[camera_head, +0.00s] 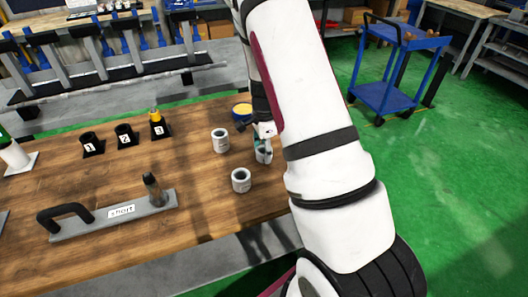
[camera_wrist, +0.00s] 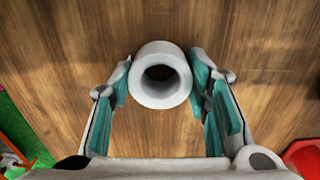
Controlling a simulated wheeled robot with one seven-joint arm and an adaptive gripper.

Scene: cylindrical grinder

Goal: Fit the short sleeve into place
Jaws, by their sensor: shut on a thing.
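My gripper (camera_wrist: 162,88) is shut on a light grey hollow sleeve (camera_wrist: 160,75), with one teal pad on each side. The wrist view looks down into the sleeve's bore, and wood shows around it. In the head view this held sleeve (camera_head: 264,156) is upright at the table's right side, partly hidden by my fingers. Whether it touches the table is unclear. Two similar labelled sleeves stand upright nearby, one to the left (camera_head: 220,141) and one in front (camera_head: 241,180); their labels are unreadable. A grey fixture marked "short" (camera_head: 121,211) has an upright dark post (camera_head: 153,188) and a black handle.
Several black holders (camera_head: 92,145) with number plates stand at the table's back left, one containing a yellow-topped piece (camera_head: 156,117). A blue and yellow round item (camera_head: 242,112) is behind my gripper. Bare wood lies between the sleeves and the fixture.

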